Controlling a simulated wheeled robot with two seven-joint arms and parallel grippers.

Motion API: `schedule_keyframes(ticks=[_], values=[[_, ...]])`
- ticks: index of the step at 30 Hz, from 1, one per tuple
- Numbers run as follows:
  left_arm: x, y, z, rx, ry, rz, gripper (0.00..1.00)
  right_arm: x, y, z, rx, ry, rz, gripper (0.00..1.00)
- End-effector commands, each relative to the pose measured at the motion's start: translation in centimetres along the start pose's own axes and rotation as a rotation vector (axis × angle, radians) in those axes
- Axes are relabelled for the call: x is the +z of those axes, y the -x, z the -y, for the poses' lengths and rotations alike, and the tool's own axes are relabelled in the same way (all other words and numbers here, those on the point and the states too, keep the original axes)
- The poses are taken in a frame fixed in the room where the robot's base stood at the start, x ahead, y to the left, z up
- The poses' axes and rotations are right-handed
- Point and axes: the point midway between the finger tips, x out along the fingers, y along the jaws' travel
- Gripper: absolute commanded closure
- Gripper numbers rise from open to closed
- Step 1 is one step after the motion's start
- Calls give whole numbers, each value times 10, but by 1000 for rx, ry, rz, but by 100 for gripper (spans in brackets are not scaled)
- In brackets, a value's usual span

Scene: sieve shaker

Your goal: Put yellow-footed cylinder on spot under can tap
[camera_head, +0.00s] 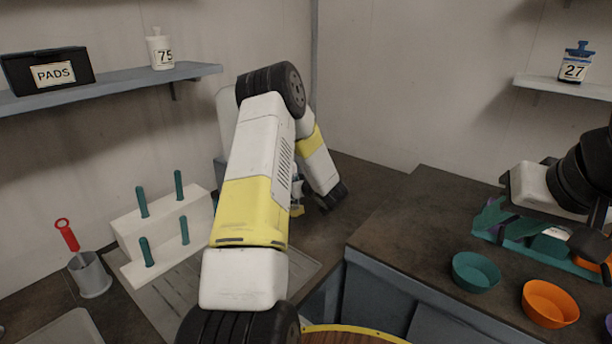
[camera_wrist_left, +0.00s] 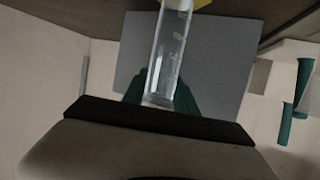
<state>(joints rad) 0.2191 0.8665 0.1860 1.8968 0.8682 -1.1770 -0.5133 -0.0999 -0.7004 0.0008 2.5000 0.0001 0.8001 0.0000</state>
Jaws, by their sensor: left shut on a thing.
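In the left wrist view, the clear graduated cylinder (camera_wrist_left: 170,55) is between the teal fingers of my left gripper (camera_wrist_left: 162,92), which is shut on it. A bit of its yellow foot (camera_wrist_left: 203,3) shows at the top edge. In the head view my left arm hides most of that gripper and the cylinder; a small yellow piece (camera_head: 297,210), perhaps the foot, shows beside the arm. A pale shape (camera_head: 224,105) behind the arm may be the can; its tap and the spot are hidden. My right gripper (camera_head: 505,218) is at the right by a teal rack; its finger gap is unclear.
A white peg stand (camera_head: 128,232) with teal pegs and a grey holder (camera_head: 90,275) with a red-handled tool stand left. A teal bowl (camera_head: 476,272) and an orange bowl (camera_head: 549,303) sit on the right counter (camera_head: 400,225). Shelves hold a PADS box (camera_head: 48,72) and jars.

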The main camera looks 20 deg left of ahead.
Motion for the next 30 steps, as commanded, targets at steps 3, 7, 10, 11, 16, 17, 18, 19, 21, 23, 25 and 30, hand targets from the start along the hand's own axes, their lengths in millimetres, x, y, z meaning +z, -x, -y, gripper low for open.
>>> schedule_keyframes(ticks=[3, 7, 10, 11, 16, 17, 18, 19, 21, 23, 25, 30], values=[[0, 0, -1, 1, 1, -1, 100, 0, 0, 0, 0, -1, 0, 64], [0, 0, 0, 1, 0, -1, 100, 0, 0, 0, 0, -1, 0, 64], [2, -1, 0, 0, 0, -1, 62, 0, 0, 0, 0, -1, 0, 64], [2, -1, 0, 1, 0, -1, 56, 0, 0, 0, 0, 0, 0, 64], [2, -1, 0, 0, 0, -1, 44, 0, 0, 0, 0, 0, 0, 64], [2, -1, 0, 0, 0, -1, 44, 0, 0, 0, 0, 0, 0, 64], [2, -1, 0, 0, 0, -1, 44, 0, 0, 0, 0, 0, 0, 64], [2, -1, 0, 0, 0, -1, 44, 0, 0, 0, 0, 0, 0, 64], [2, -1, 0, 0, 0, -1, 44, 0, 0, 0, 0, 0, 0, 64], [0, 0, 0, 0, 1, -1, 44, 0, 0, 0, 0, 0, 0, 64], [0, 4, -1, 2, 0, -1, 44, 0, 0, 0, 0, 0, 0, 64], [-1, 32, -2, 4, -1, -1, 44, 0, 0, 0, 0, -1, 0, 64]])
